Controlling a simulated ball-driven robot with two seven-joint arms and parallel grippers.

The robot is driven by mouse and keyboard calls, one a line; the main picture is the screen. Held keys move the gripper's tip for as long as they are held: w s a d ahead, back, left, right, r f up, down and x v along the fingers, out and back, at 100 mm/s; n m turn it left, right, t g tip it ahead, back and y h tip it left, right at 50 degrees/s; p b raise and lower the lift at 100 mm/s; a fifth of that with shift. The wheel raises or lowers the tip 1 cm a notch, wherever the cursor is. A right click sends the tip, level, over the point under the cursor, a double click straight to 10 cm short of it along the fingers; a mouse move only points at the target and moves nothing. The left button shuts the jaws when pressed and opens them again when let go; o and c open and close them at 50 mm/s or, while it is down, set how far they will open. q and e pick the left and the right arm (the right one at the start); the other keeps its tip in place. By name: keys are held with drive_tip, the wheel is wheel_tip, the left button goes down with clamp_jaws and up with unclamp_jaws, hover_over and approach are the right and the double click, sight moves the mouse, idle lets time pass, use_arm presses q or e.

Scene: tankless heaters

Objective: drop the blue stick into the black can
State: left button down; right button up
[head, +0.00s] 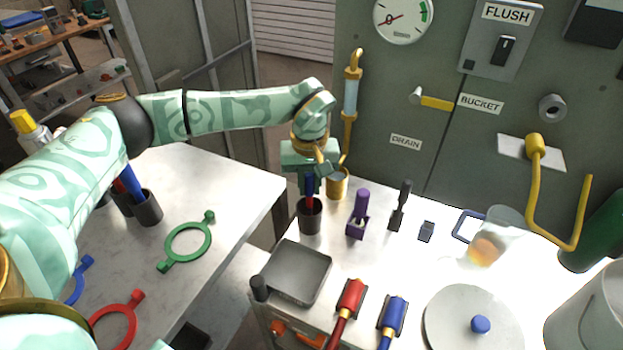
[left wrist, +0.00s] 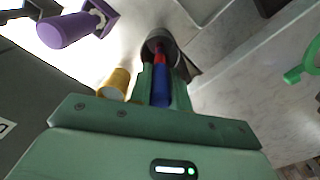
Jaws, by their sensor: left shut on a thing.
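My left gripper (head: 312,178) is shut on the blue stick (head: 310,184) above the black can (head: 311,217) on the right-hand bench. In the left wrist view, the blue stick (left wrist: 161,88) lies between my fingers (left wrist: 160,82), pointing at the mouth of the black can (left wrist: 155,40). A red length (left wrist: 160,59) shows between the blue part and the can; I cannot tell whether it is the stick's lower end or a separate piece. The lower end is at or inside the can's mouth. My right gripper is not in view.
A purple-handled tool (head: 359,212) stands right of the can, and a dark tray (head: 296,272) lies in front. A yellow cup (head: 338,184) hangs behind, by the grey panel. Another dark can (head: 148,211) and a green ring (head: 187,248) are on the left table.

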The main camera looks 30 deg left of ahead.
use_arm(q)
drive_tip(key=shift+f, duration=0.15)
drive_tip(key=c, duration=1.2)
unclamp_jaws()
drive_tip(key=shift+c, duration=0.2)
drive_tip(key=shift+p, duration=0.4)
